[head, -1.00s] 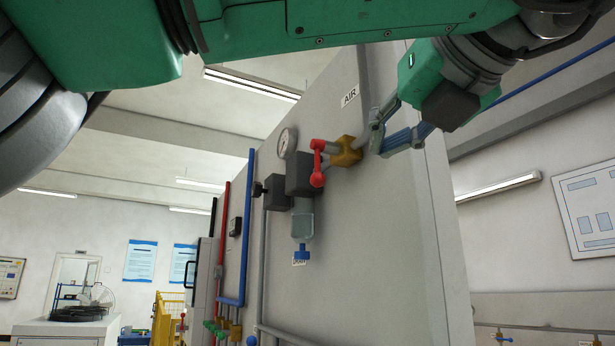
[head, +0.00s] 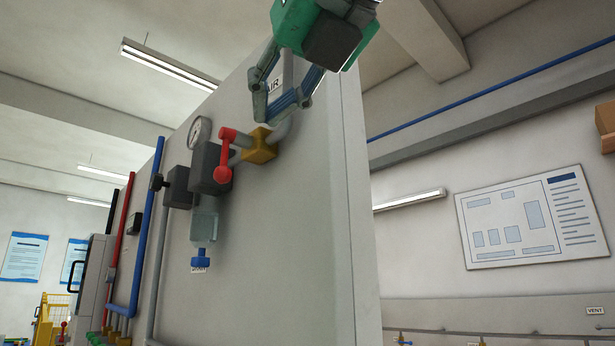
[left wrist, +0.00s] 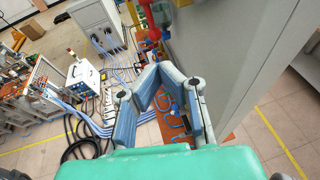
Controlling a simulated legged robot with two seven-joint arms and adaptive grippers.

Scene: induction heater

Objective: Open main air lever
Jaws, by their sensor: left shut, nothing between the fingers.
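The red air lever (head: 224,156) is on the grey panel beside a brass-yellow fitting (head: 259,146). Its handle hangs down, with a round red knob at the lower end. An AIR label (head: 273,86) above is partly hidden by my left gripper (head: 265,116). The left gripper is shut and empty, just above the yellow fitting and up and right of the lever, apart from the lever. In the left wrist view, the gripper's fingertips (left wrist: 160,70) meet at the centre, and the red lever (left wrist: 153,22) shows at the top edge. My right gripper is out of view.
A round gauge (head: 199,131), dark regulator blocks (head: 210,168) and a clear bowl with a blue knob (head: 201,262) sit left of the lever. A blue pipe (head: 146,240) runs down the panel further left. The panel's lower right is bare.

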